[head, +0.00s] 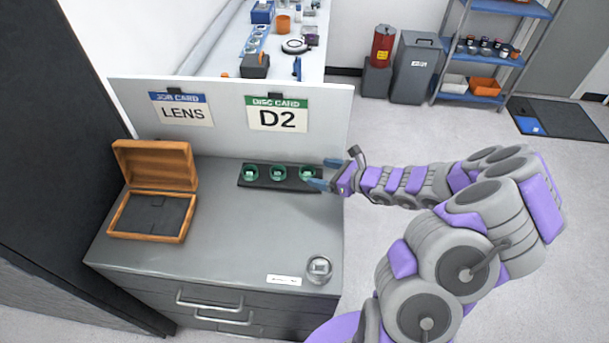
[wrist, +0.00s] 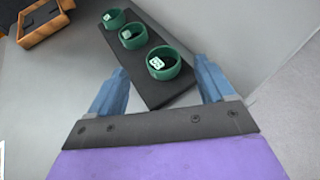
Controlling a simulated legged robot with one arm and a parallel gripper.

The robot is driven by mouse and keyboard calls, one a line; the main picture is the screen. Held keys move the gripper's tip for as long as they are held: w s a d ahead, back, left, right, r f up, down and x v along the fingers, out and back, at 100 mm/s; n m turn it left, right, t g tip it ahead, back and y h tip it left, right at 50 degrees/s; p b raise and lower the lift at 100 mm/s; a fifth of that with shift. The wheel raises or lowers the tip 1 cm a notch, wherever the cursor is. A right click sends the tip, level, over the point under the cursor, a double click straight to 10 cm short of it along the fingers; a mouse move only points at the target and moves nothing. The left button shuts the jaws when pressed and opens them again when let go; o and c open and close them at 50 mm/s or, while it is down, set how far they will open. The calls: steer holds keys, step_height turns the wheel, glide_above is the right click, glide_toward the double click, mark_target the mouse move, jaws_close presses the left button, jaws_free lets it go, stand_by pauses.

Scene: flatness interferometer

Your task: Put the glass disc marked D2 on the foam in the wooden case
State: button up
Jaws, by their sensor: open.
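Three green-rimmed discs stand in a row on a black rack (head: 263,183): a left one (head: 251,173), a middle one (head: 278,173) and a right one (head: 308,173). Each bears a small white tag whose marking I cannot read. My gripper (head: 325,174) is open and empty at the rack's right end. In the wrist view its fingers (wrist: 157,82) point at the nearest disc (wrist: 163,63), with clear space between them and it. The wooden case (head: 157,165) stands open at the left of the bench, with dark foam (head: 152,214) inside. It also shows in the wrist view (wrist: 40,30).
A white panel (head: 222,148) behind carries a LENS job card (head: 183,110) and a D2 disc card (head: 277,115). The bench middle (head: 235,225) is clear.

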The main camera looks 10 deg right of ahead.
mark_target(310, 170)
steer(key=shift+w+d+f, duration=0.2)
steer(key=shift+w+d, duration=0.1)
steer(key=shift+d, duration=0.1)
steer(key=shift+w+f, duration=0.1)
steer(key=shift+f, duration=0.05)
steer(key=x, duration=0.1)
steer(key=b+x, duration=0.1)
steer(key=x, duration=0.1)
steer(key=s+a+b+x, duration=0.1)
steer(key=x, duration=0.1)
steer(key=shift+w+a, duration=0.1)
steer(key=shift+w, duration=0.05)
steer(key=shift+w+a+f, duration=0.1)
steer(key=shift+w, duration=0.15)
steer(key=shift+d, duration=0.75)
steer(key=shift+c, duration=1.2)
steer(key=shift+a, duration=0.6)
steer(key=c, duration=0.9)
steer(key=shift+d, duration=0.4)
steer(key=shift+c, duration=0.5)
